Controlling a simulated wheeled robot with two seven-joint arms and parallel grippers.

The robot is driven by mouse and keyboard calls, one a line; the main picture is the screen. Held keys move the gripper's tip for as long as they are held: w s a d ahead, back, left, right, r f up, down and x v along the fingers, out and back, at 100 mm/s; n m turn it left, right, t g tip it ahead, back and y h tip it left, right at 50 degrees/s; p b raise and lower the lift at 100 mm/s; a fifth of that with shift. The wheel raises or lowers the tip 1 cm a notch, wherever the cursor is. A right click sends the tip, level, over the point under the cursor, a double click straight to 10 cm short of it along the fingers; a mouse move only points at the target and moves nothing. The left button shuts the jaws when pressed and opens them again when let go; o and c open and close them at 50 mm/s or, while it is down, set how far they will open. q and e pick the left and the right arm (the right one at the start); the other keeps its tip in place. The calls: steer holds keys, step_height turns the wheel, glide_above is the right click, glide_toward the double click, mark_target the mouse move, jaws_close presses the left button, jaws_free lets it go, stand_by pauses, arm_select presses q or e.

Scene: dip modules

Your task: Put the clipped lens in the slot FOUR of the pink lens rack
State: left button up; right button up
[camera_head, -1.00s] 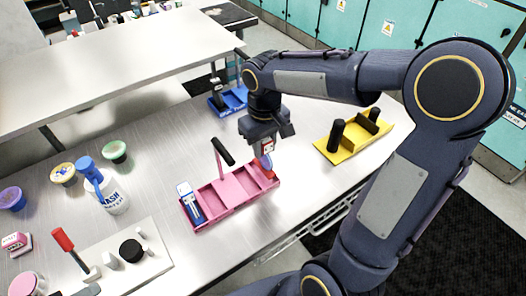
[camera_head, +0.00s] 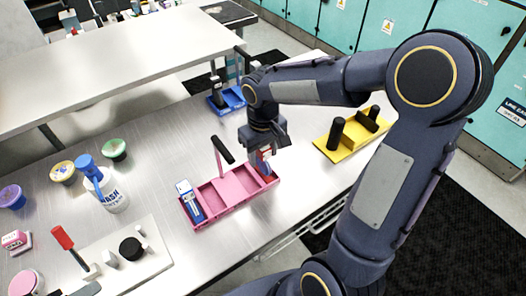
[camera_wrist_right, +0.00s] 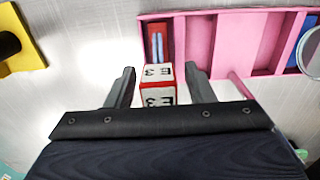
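The pink lens rack (camera_head: 229,191) lies on the steel table, with a black-tipped post (camera_head: 222,150) on its far side. A red and white block marked E3 (camera_wrist_right: 158,88), apparently the clipped lens's clip, stands at the rack's right-end compartment. It also shows in the head view (camera_head: 265,159), with a blue part beside it. My right gripper (camera_wrist_right: 161,88) is open around the block, with a gap at each finger. How deep the lens sits is hidden. Slot numbers are not readable. My left gripper is not in view.
A blue and white clipped piece (camera_head: 188,199) sits in the rack's left-end compartment; the middle compartments look empty. A yellow holder (camera_head: 332,150) stands to the right and a blue holder (camera_head: 228,100) behind. A wash bottle (camera_head: 110,194) and several tubs stand left.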

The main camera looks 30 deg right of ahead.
steer(key=shift+r, duration=0.1)
steer(key=shift+r, duration=0.25)
step_height(320, 180, up, 11)
steer(key=shift+f, duration=0.2)
steer(key=shift+r, duration=0.3)
steer(key=shift+s+r, duration=0.25)
steer(key=s+a+f+m+t+y, duration=0.1)
steer(key=s+a+f+t+y, duration=0.1)
steer(key=s, duration=0.6)
steer(key=s+a+f+m+t+y, duration=0.1)
steer(key=s+a+f+t, duration=0.1)
steer(key=s, duration=0.6)
steer(key=shift+s+f+m+t+y, duration=0.2)
steer(key=shift+f+m+t+y, duration=0.2)
steer(key=shift+f+t, duration=0.5)
